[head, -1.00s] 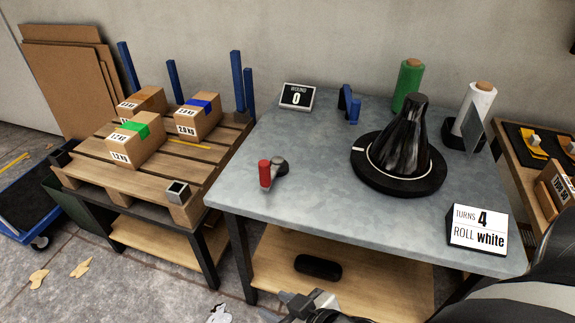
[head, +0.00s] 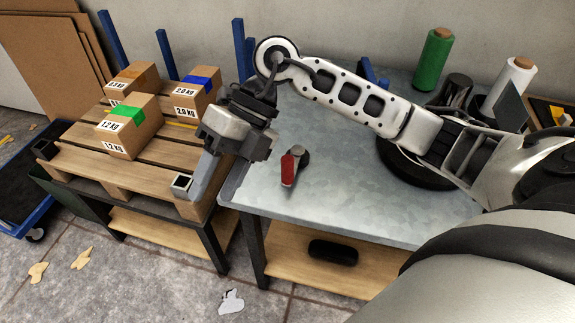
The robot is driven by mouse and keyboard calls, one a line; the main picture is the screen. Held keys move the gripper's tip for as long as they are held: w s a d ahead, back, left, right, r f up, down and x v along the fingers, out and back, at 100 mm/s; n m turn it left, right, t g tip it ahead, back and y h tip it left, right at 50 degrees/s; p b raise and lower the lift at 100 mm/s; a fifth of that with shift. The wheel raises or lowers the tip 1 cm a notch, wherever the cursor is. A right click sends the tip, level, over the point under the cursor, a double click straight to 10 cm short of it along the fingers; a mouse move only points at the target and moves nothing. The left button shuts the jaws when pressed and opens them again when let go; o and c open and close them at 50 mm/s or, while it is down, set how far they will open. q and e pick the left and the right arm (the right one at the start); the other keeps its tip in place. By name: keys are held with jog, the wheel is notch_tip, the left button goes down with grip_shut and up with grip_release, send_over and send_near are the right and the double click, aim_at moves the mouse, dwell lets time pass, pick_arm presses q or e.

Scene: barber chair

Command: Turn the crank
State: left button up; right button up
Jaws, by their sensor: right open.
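The crank has a red handle (head: 289,168) and a dark grey hub (head: 301,154), and sits near the front left of the grey metal table (head: 335,205). My right arm reaches across the table from the right. Its gripper (head: 204,178) is left of the crank, pointing down by the pallet's front right corner. It is open, empty and apart from the crank. The green roll (head: 434,60) and the white roll (head: 507,86) stand at the back right. My left gripper is out of view.
A wooden pallet (head: 85,155) on a stand left of the table bears several cardboard boxes, one with green tape (head: 128,130). Blue posts (head: 165,52) rise behind it. A dark object (head: 333,252) lies on the lower shelf. The tabletop around the crank is clear.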

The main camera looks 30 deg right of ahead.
jog(key=w+d+m+t+h, duration=0.1)
jog(key=w+d+h, duration=0.25)
jog(key=d, duration=0.35)
notch_tip(320, 180, up, 3)
jog(key=m+t+h, duration=0.1)
jog(key=m+h, duration=0.1)
jog(key=h, duration=0.3)
send_over(288, 159)
notch_tip(288, 159, down, 16)
jog(key=shift+r+b, duration=0.25)
jog(key=shift+b, duration=0.25)
grip_shut()
